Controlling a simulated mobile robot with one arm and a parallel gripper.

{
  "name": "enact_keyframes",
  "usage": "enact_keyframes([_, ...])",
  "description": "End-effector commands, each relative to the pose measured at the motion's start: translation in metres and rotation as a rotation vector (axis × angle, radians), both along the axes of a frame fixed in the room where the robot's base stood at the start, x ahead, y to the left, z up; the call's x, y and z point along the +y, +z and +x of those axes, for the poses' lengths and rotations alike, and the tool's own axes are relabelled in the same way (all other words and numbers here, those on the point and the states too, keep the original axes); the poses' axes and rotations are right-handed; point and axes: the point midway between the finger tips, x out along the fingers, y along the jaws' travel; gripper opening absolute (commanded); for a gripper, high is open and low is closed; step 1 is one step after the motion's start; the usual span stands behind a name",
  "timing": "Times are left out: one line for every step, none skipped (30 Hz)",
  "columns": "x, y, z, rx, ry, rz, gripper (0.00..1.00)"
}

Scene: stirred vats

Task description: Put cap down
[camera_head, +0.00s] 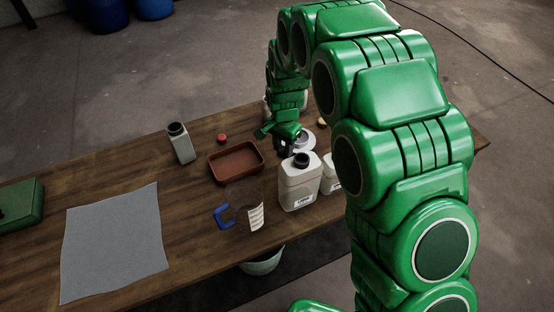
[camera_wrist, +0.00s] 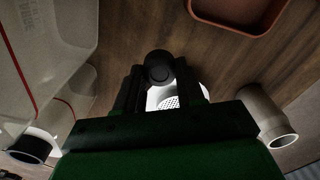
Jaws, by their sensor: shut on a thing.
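My gripper (camera_head: 284,148) is over the table, just behind the white jug and to the right of the brown tray. In the wrist view my gripper (camera_wrist: 159,85) is shut on a small round black cap (camera_wrist: 159,66), held between the fingertips. The cap's far side and the gap below it are hard to judge. In the head view the cap cannot be told apart from the dark fingers.
The brown tray (camera_head: 213,172), white jug (camera_head: 298,188), clear pitcher with blue handle (camera_head: 222,216), grey bottle (camera_head: 181,147) and red cap (camera_head: 222,138) stand around. A grey sheet (camera_head: 115,240) lies left. A white perforated thing (camera_wrist: 174,101) is beyond my fingers. Bare wood shows between the sheet and tray.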

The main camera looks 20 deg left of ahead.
Motion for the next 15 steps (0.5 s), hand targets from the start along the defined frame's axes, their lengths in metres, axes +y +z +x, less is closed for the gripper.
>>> enact_keyframes([-0.001, -0.01, -0.001, 0.004, 0.001, -0.003, 0.1])
enact_keyframes([-0.001, -0.015, -0.001, 0.003, 0.001, -0.003, 0.1])
enact_keyframes([-0.001, -0.02, -0.001, 0.003, 0.001, -0.002, 0.1])
enact_keyframes([-0.001, -0.024, 0.0, 0.002, 0.001, -0.003, 0.1])
enact_keyframes([0.0, -0.026, 0.0, 0.001, 0.001, -0.002, 0.1])
enact_keyframes([0.0, -0.029, 0.0, 0.001, 0.001, -0.002, 0.1])
enact_keyframes([0.0, -0.03, 0.0, 0.001, 0.001, -0.002, 0.1])
enact_keyframes([0.0, -0.032, 0.0, 0.001, 0.001, -0.002, 0.1])
enact_keyframes([-0.001, -0.034, 0.0, 0.002, 0.001, -0.002, 0.1])
enact_keyframes([-0.001, -0.037, -0.001, 0.002, 0.001, -0.003, 0.1])
enact_keyframes([-0.001, -0.04, -0.001, 0.003, 0.001, -0.002, 0.1])
enact_keyframes([-0.001, -0.045, -0.001, 0.004, 0.001, -0.003, 0.1])
enact_keyframes([-0.001, -0.049, -0.001, 0.004, 0.001, -0.004, 0.1])
enact_keyframes([-0.001, -0.052, -0.001, 0.004, 0.001, -0.004, 0.1])
enact_keyframes([-0.001, -0.057, -0.001, 0.004, 0.001, -0.004, 0.1])
